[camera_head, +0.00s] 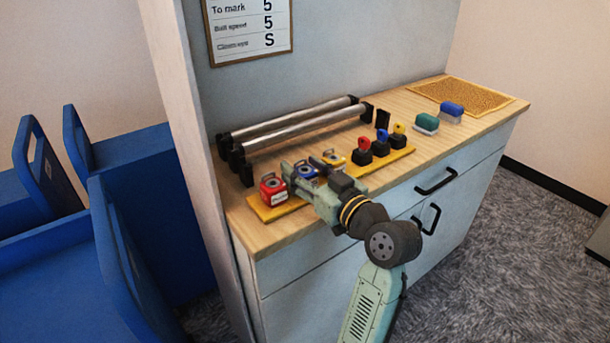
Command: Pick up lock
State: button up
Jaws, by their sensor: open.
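Three padlock-like blocks stand on a yellow strip (290,208) on the wooden counter: a red lock (272,190), a blue lock (306,171) and a yellow lock (334,158). My gripper (303,167) is open, with its fingers pointing to the back left, at the blue lock. It partly hides the blue lock and the front of the yellow one. I cannot tell whether the fingers touch either lock. The red lock stands clear, to the left of the gripper.
Red, blue and yellow keys (382,136) stand in black holders to the right. Two metal rollers (295,128) lie behind the locks. A green block (426,122), a blue block (452,109) and a cork-like mat (460,94) are at the right. Blue carts (150,215) stand left of the counter.

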jog(key=shift+c, duration=0.3)
jog(key=c, duration=1)
jog(key=shift+r, duration=0.15)
notch_tip(320, 180, up, 14)
jog(key=p, duration=0.2)
jog(key=shift+r+p, duration=0.15)
jog(key=shift+p, duration=0.25)
